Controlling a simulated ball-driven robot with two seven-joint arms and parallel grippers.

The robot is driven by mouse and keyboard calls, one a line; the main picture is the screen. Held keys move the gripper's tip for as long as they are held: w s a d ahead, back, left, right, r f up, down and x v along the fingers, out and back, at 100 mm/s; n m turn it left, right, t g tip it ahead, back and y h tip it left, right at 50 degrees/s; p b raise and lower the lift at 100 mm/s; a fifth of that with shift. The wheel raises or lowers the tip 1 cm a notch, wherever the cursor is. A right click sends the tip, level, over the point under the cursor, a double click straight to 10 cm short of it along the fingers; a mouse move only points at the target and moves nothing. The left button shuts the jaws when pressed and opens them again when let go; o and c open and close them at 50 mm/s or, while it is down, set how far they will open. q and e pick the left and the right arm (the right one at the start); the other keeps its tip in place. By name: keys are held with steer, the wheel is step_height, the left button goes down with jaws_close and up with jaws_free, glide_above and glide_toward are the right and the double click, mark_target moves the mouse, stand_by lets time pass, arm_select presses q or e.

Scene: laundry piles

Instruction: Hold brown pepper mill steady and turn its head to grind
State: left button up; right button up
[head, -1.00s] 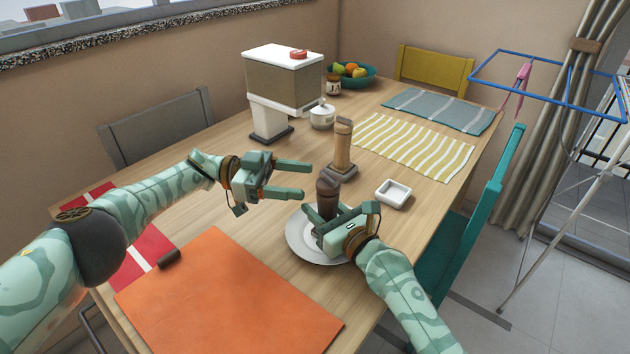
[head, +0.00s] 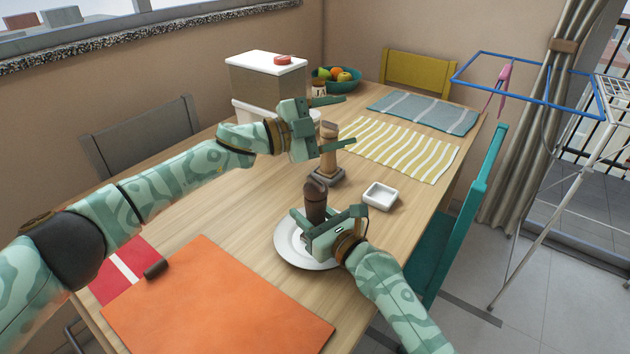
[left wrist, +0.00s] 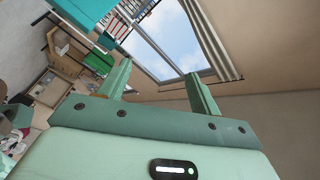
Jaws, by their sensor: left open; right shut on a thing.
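The brown pepper mill (head: 316,198) stands upright over the white plate (head: 282,251) in the head view. My right gripper (head: 313,218) is shut on its lower body, partly hiding it. The mill's dark rounded head shows above the fingers. My left gripper (head: 345,121) is open and empty, raised above and behind the mill, with its fingers pointing right near the light wooden mill-like object. In the left wrist view, the open fingers (left wrist: 158,72) hold nothing, and the brown mill is not visible.
A light wooden mill-like object (head: 328,160) on a dark base stands behind the brown mill. A white square dish (head: 380,195) lies to its right. A white-topped dispenser (head: 262,85) and fruit bowl (head: 340,84) stand farther back. An orange mat (head: 215,300) lies in front.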

arm_select(q)
step_height(320, 180, up, 4)
steer(key=d+m+t+y, duration=0.1)
steer(key=m+t+y, duration=0.15)
steer(key=t, duration=0.45)
steer(key=m+t+y, duration=0.4)
steer(key=m+y, duration=0.6)
steer(key=y, duration=0.2)
glide_toward(316, 182)
steer(key=f, duration=0.2)
steer(key=w, duration=0.4)
steer(key=w+d, duration=0.1)
steer(key=w, duration=0.7)
steer(key=shift+w+d+r, duration=0.1)
steer(key=shift+d, duration=0.15)
steer(key=shift+m, duration=0.25)
steer(key=c, duration=1)
